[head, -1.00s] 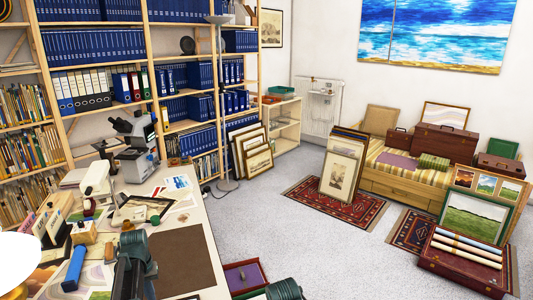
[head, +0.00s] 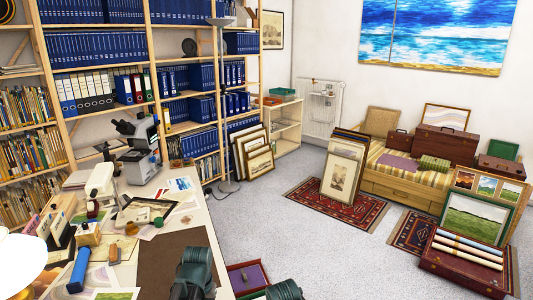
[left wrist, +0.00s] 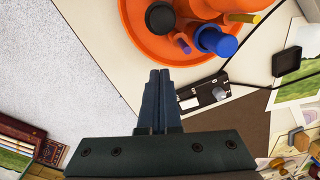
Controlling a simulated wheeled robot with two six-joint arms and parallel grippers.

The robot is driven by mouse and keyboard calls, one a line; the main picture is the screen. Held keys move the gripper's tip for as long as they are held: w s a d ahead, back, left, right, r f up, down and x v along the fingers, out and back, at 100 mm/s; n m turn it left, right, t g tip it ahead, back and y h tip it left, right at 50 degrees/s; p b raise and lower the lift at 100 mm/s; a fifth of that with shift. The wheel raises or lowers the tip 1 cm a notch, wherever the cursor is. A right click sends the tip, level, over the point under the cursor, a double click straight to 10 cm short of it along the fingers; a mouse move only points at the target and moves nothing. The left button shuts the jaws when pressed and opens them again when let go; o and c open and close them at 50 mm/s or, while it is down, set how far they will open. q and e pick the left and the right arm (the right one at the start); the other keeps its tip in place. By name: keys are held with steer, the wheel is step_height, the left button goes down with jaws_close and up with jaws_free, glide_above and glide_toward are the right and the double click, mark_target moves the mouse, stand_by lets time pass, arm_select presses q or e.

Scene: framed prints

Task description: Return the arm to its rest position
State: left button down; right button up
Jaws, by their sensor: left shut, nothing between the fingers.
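My left gripper (left wrist: 158,95) shows in the left wrist view with its two dark fingers side by side, shut and empty. It points toward the edge of a light tabletop (left wrist: 105,45); its height above it is hard to tell. In the head view only a dark link of my left arm shows at the bottom edge, over the near edge of the desk (head: 214,262); the fingers are out of that picture. A dark part of my right arm shows at the bottom, but its gripper is not in view.
A brown mat (head: 165,262), a microscope (head: 140,150) and prints crowd the desk. Framed prints (head: 343,180) stand on a rug (head: 372,217). Grey floor (head: 300,250) is clear between.

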arm_select(q)
steer(key=s+d+r+m, duration=0.1)
steer(key=s+d+m, duration=0.2)
steer(key=s+d, duration=0.7)
steer(key=shift+s+d+m+y+p, duration=0.3)
steer(key=shift+s+d+m+p, duration=0.1)
steer(key=shift+d, duration=0.8)
